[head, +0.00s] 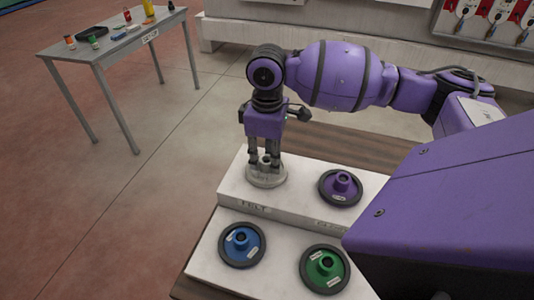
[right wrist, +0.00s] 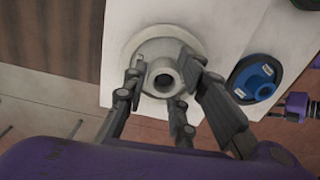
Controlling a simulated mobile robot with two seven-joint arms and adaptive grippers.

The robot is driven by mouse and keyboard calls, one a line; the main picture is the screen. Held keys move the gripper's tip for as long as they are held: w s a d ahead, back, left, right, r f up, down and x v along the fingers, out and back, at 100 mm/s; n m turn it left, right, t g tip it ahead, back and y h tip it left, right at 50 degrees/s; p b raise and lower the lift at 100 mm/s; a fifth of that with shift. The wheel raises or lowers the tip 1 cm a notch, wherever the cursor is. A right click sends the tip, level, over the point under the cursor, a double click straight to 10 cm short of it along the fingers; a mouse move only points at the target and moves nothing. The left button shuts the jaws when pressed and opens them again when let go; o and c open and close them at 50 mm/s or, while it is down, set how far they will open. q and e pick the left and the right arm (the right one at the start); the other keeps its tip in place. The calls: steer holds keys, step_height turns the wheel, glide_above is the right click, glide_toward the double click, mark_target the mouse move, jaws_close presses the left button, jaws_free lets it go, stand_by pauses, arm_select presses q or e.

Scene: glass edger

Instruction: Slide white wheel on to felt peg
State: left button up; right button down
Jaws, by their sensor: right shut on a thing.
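The white wheel (head: 266,182) sits flat at the left end of the raised back step, just above the "FELT" label. It also shows in the right wrist view (right wrist: 142,48), with its round hub and central hole facing the camera. My right gripper (head: 265,163) points straight down with its fingers shut around the hub; the fingers also flank the hub in the right wrist view (right wrist: 165,75). The felt peg itself is hidden, so I cannot tell how far the wheel is down on it.
A purple wheel (head: 340,187) sits right of the white one on the back step. A blue wheel (head: 242,244) and a green wheel (head: 325,269) lie on the lower front step of the white stand (head: 205,262). A grey table (head: 104,48) with small items stands far left.

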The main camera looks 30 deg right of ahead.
steer(key=shift+f, duration=0.15)
steer(key=c, duration=1.4)
jaws_free()
steer(key=shift+o, duration=0.2)
step_height(320, 180, up, 12)
